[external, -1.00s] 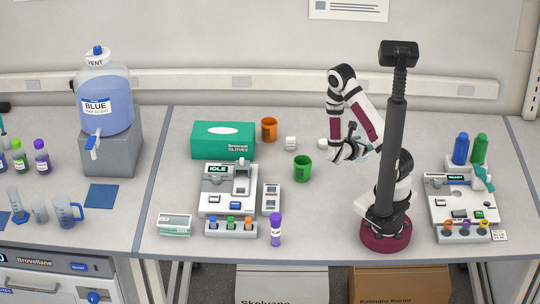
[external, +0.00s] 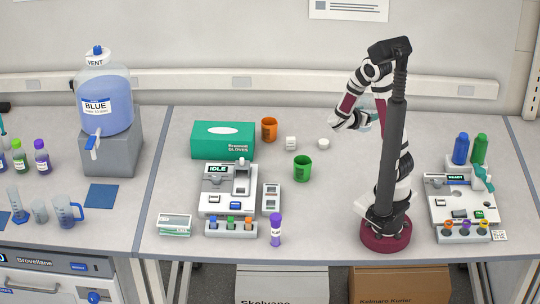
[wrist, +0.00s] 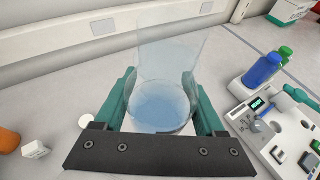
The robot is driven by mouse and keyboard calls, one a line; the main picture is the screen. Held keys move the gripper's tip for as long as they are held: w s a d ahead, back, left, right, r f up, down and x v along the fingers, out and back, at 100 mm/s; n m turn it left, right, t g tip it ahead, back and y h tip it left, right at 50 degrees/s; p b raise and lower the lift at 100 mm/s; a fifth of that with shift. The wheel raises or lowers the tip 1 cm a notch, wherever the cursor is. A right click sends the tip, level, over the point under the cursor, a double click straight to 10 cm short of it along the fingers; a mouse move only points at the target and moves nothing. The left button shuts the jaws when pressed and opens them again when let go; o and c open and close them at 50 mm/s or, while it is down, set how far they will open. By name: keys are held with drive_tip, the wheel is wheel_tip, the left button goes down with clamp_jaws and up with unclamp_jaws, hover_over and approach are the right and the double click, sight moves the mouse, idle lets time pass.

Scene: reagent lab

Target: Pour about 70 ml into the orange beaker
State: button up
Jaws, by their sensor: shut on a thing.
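My gripper (external: 362,122) is shut on a clear glass beaker (wrist: 168,62), with a teal finger on each side of it in the wrist view. Pale blue liquid (wrist: 160,110) lies in the bottom of this beaker. In the external view the glass is mostly hidden by my wrist, and it is held above the back of the bench. The orange beaker (external: 269,129) stands upright on the bench beside the glove box, well left of my gripper. Its edge also shows at the far left of the wrist view (wrist: 8,141). Its inside cannot be read.
A green beaker (external: 302,169) stands in front of the orange one. A small white block (external: 291,143) and a white disc (external: 324,143) lie between the orange beaker and my gripper. The green glove box (external: 223,140) is left. Blue and green bottles (external: 461,149) stand right.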

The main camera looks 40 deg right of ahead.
wheel_tip(320, 180, up, 2)
drive_tip(key=shift+r, duration=0.2)
drive_tip(key=s+a+f+m+g+y, duration=0.2)
drive_tip(key=a+f+m+g+y, duration=0.15)
drive_tip(key=m+g, duration=0.35)
drive_tip(key=s+a+f+m+g+y, duration=0.2)
drive_tip(key=f+m+g, duration=0.3)
drive_tip(key=m+g, duration=0.2)
drive_tip(key=w+a+f+m+y, duration=0.3)
drive_tip(key=w+a+m+y, duration=0.3)
drive_tip(key=a+m+y, duration=0.7)
drive_tip(key=w+a+r+m+t+y, duration=0.2)
drive_tip(key=w+m+t+y, duration=0.25)
drive_tip(key=w, duration=0.25)
drive_tip(key=w+a+r+m+t+y, duration=0.1)
drive_tip(key=w+a+m+t+y, duration=0.25)
drive_tip(key=w+m+t, duration=0.3)
drive_tip(key=w+d+r+m+t+h, duration=0.1)
drive_tip(key=w+r+m+t, duration=0.3)
drive_tip(key=w, duration=0.3)
drive_tip(key=w+d+r+m+t+h, duration=0.1)
drive_tip(key=w+r+m+t, duration=0.3)
drive_tip(key=w, duration=0.3)
wheel_tip(320, 180, down, 13)
drive_tip(key=n, duration=0.1)
drive_tip(key=shift+a+g, duration=0.25)
drive_tip(key=shift+g, duration=0.05)
